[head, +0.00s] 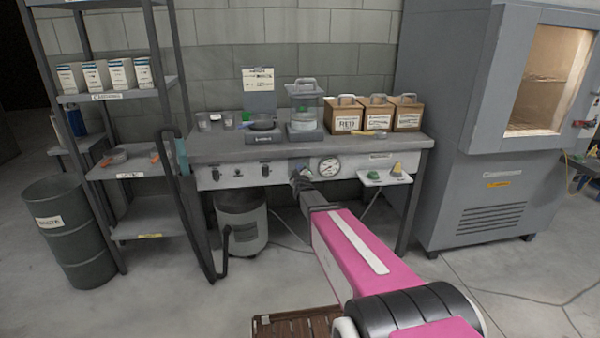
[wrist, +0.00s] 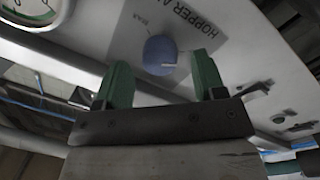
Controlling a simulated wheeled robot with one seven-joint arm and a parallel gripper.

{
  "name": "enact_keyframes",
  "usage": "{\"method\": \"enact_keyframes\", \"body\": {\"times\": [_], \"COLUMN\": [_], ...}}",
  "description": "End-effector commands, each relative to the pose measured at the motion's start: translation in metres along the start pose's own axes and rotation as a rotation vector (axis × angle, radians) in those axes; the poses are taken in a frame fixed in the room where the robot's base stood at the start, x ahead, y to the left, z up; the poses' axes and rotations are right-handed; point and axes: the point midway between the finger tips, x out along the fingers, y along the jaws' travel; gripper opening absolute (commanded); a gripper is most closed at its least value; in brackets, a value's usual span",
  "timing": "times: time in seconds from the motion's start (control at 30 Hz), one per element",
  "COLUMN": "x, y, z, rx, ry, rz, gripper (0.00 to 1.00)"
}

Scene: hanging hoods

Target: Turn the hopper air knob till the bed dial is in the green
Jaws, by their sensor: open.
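The hopper air knob (wrist: 160,51) is a round blue knob on a grey plate marked "HOPPER A…" and "MAX" in the wrist view. My gripper (wrist: 164,72) is open, with its two green fingers to either side of the knob and slightly short of it; I cannot tell whether they touch it.
Other small black knobs (head: 265,170) sit on the panel to the left. A small white shelf (head: 385,177) juts out at right. The bench top (head: 225,148) holds a scale, a pan and several boxes. A grey hopper drum (head: 243,222) stands below.

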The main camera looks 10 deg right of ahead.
Motion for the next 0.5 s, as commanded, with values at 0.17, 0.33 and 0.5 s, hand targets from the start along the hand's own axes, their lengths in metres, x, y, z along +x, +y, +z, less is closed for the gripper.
{"method": "enact_keyframes", "body": {"times": [0.17,0.33,0.5], "x": [0.0113,0.0106,0.0105], "y": [0.0002,0.0004,0.0004], "z": [-0.0002,-0.0003,-0.0002], "rx": [0.000,0.000,0.000], "ry": [0.000,0.000,0.000], "rz": [0.000,0.000,0.000], "gripper": [0.64,0.64,0.21]}}
